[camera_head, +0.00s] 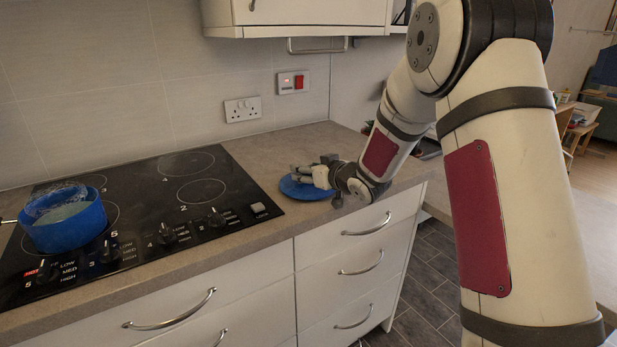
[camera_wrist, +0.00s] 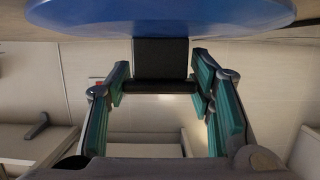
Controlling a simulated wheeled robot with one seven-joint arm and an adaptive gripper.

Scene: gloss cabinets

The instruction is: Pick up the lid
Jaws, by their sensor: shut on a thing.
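The lid is a round blue disc (camera_head: 292,190) on the worktop to the right of the hob. It also fills the top of the wrist view (camera_wrist: 160,15), with a black handle (camera_wrist: 160,60) standing out from it. My gripper (camera_head: 308,173) is at the lid, over it in the head view. In the wrist view its green-padded fingers (camera_wrist: 160,78) are on either side of the black handle, shut on it. The arm and gripper hide part of the lid in the head view. I cannot tell whether the lid touches the worktop.
A blue pot (camera_head: 70,234) stands on the left of the black hob (camera_head: 175,222), its handle reaching past the left picture edge. White drawers (camera_head: 350,240) are below the worktop. A wall cabinet (camera_head: 300,12) hangs above. Worktop (camera_head: 285,150) behind the lid is clear.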

